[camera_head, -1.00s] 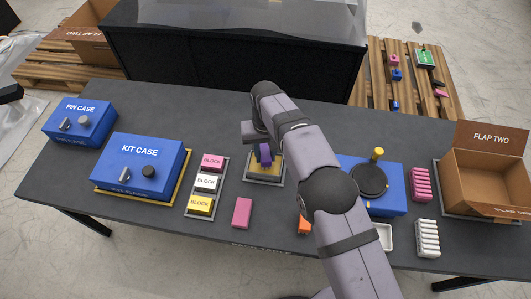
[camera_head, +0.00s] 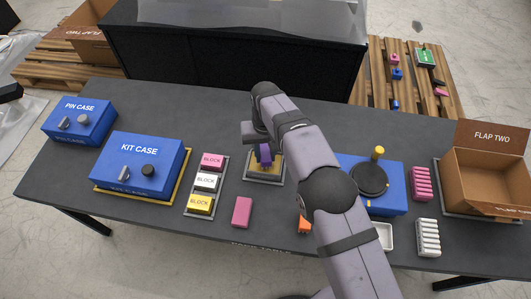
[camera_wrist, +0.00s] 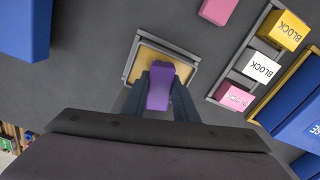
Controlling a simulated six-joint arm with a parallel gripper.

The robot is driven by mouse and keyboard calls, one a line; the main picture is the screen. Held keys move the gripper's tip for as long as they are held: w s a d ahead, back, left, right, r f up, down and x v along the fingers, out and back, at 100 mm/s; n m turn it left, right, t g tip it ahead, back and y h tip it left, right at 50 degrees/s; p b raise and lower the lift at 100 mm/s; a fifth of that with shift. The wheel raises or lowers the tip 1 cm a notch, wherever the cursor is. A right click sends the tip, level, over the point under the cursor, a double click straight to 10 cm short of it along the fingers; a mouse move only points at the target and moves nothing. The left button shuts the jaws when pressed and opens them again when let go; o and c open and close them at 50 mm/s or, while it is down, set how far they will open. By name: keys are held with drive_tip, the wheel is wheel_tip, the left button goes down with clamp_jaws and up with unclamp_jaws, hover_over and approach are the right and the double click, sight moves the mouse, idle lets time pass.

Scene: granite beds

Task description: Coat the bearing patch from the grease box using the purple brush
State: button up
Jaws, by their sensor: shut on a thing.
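My gripper (camera_wrist: 160,93) is shut on the purple brush (camera_wrist: 160,86). The brush also shows in the head view (camera_head: 265,154), partly covered by my arm. It is over a yellowish patch in a grey frame (camera_wrist: 144,54), which looks like the bearing patch; the same patch shows in the head view (camera_head: 257,176). Whether the brush's lower end touches the patch is hidden. No box is labelled as grease; a blue box (camera_head: 393,197) with a round black top and a yellow knob stands right of my arm.
A grey rack holds pink, white and yellow blocks (camera_head: 206,181) left of the patch. The blue kit case (camera_head: 138,165) is further left. A loose pink block (camera_head: 242,212) lies in front. A small white tray (camera_head: 384,237) and an open cardboard box (camera_head: 490,170) are at the right.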

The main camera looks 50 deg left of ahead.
drive_tip(key=shift+f, duration=0.55)
drive_tip(key=o, duration=1)
drive_tip(key=c, duration=0.3)
drive_tip(key=shift+r, duration=0.25)
drive_tip(key=c, duration=0.8)
clamp_jaws()
drive_tip(key=shift+f, duration=0.2)
